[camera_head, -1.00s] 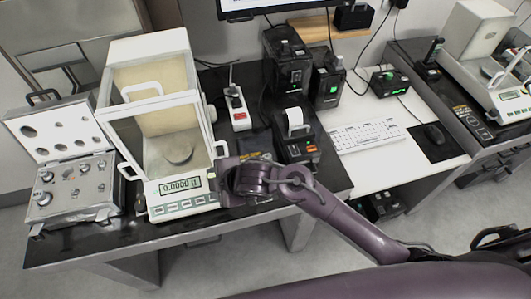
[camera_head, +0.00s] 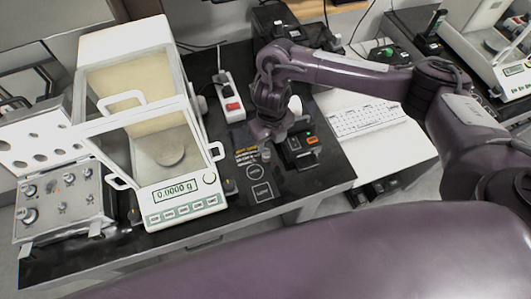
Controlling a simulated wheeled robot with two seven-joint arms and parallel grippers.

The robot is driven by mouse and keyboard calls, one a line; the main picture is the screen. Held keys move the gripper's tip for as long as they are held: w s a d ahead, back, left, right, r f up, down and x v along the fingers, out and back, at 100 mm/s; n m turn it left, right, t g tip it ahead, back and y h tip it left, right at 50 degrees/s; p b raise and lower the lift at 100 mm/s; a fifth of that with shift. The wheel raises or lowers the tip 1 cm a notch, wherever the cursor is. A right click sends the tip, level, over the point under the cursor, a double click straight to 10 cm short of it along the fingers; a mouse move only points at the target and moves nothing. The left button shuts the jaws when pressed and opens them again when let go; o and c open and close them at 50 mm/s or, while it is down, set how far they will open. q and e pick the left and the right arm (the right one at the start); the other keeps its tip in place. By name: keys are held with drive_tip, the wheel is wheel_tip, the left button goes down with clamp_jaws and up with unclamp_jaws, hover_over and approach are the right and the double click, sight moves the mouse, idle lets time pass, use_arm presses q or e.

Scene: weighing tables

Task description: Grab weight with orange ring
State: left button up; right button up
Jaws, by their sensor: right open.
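The open metal weight case (camera_head: 62,205) stands at the left end of the black table, with several silver weights in its lower half. The rings on these weights are too small to make out, so I cannot tell which has an orange ring. My right gripper (camera_head: 264,148) points down over the table, between the balance and the small printer, far to the right of the case. It is open; its fingertips are small, and I see no weight held. My left gripper is out of view.
A glass-walled balance (camera_head: 186,200) reading 0.0000 g stands between the case and my right gripper. A printer (camera_head: 301,150) and a red-switched power strip (camera_head: 231,102) are close to the gripper. A marked black area (camera_head: 258,180) in front is clear.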

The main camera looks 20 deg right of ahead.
sight(266, 151)
drive_tip(key=f, duration=0.3)
drive_tip(key=a+f+b, duration=0.1)
drive_tip(key=f, duration=0.1)
drive_tip(key=shift+w+f, duration=0.15)
drive_tip(key=shift+w, duration=0.25)
clamp_jaws()
